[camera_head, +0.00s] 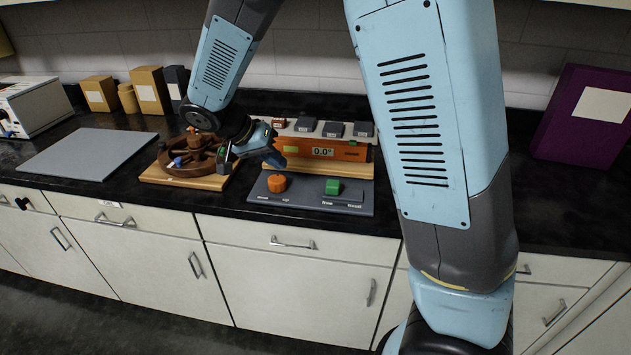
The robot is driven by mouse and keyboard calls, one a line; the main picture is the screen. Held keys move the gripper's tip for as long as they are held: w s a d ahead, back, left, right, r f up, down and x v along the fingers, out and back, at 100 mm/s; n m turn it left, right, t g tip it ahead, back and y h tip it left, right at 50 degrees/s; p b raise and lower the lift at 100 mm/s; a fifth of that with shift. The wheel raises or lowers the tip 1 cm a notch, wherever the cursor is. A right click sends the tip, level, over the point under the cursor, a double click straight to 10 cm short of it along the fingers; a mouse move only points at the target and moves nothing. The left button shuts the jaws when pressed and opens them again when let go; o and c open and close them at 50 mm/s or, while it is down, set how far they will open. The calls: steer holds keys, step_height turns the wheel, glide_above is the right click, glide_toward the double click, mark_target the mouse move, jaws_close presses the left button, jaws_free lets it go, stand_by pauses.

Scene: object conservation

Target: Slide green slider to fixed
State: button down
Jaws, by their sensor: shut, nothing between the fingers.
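The green slider (332,187) is a small block on a grey control panel (300,199) on the black counter. Below it are two small labels; the right one seems to read "fixed" and the left one is hard to read. The slider stands nearer the left label. An orange knob (277,183) sits to its left on the same panel. My gripper (276,160) is shut and empty, just above and behind the orange knob, up and left of the green slider. Part of the panel's back edge is hidden behind my gripper.
An orange device (322,150) with a display reading about 0.0 and grey blocks on top stands behind the panel. A brown wheel (190,160) on a wooden base is left. A grey mat (88,152) lies farther left. A purple box (583,118) stands right. My arm crosses the right side.

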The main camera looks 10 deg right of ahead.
mark_target(333, 187)
steer(key=x, duration=1)
steer(key=shift+d, duration=0.25)
steer(key=shift+s+d, duration=0.25)
steer(key=shift+d, duration=0.3)
steer(key=shift+s+d, duration=0.3)
steer(key=shift+d, duration=0.2)
steer(key=shift+s+d, duration=0.15)
steer(key=shift+d, duration=0.45)
steer(key=shift+s, duration=0.1)
